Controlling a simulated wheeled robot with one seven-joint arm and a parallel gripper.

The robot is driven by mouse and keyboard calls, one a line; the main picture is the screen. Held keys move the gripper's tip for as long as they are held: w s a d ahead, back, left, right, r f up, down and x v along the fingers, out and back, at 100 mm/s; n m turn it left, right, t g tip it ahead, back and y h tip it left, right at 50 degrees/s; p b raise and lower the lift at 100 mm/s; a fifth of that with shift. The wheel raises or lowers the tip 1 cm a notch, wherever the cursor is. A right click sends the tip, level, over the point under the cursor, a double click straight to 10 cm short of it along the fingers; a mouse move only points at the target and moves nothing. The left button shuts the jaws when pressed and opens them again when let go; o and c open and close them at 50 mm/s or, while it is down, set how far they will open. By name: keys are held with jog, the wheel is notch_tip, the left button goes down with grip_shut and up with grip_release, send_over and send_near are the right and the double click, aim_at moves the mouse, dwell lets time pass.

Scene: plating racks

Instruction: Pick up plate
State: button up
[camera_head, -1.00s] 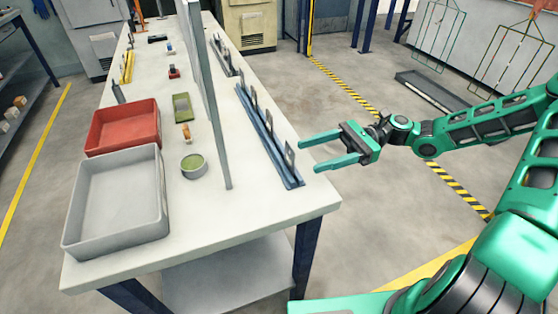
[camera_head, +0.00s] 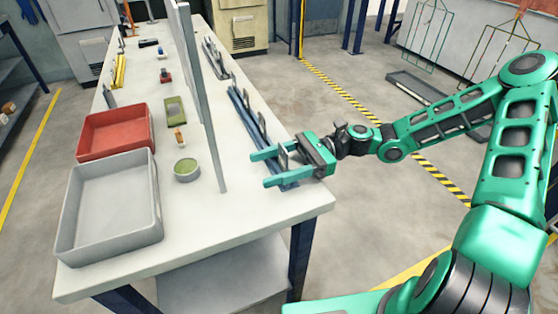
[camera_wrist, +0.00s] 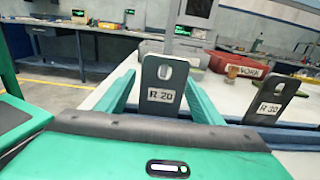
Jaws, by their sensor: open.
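The plate (camera_wrist: 162,84) nearest me is a grey upright piece with a slot near its top and a label reading R 20. In the wrist view it stands between the two green fingers of my gripper (camera_wrist: 155,95), with a gap visible on its right side. In the head view my gripper (camera_head: 265,168) is open at the near end of the blue rack (camera_head: 247,122), and its fingers partly hide the plate. A second plate (camera_wrist: 270,100), labelled R 30, stands in the rack to the right in the wrist view.
A tall grey panel (camera_head: 207,110) stands on the white table (camera_head: 150,275) left of the rack. A grey bin (camera_head: 110,205), a red bin (camera_head: 115,130) and a round green-topped container (camera_head: 187,170) lie beyond it. The table's near right corner is bare.

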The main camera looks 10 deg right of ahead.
jog(key=shift+s+a, duration=0.1)
jog(key=shift+a, duration=0.15)
jog(key=c, duration=1.2)
jog(key=shift+r, duration=0.1)
jog(key=shift+c, duration=0.3)
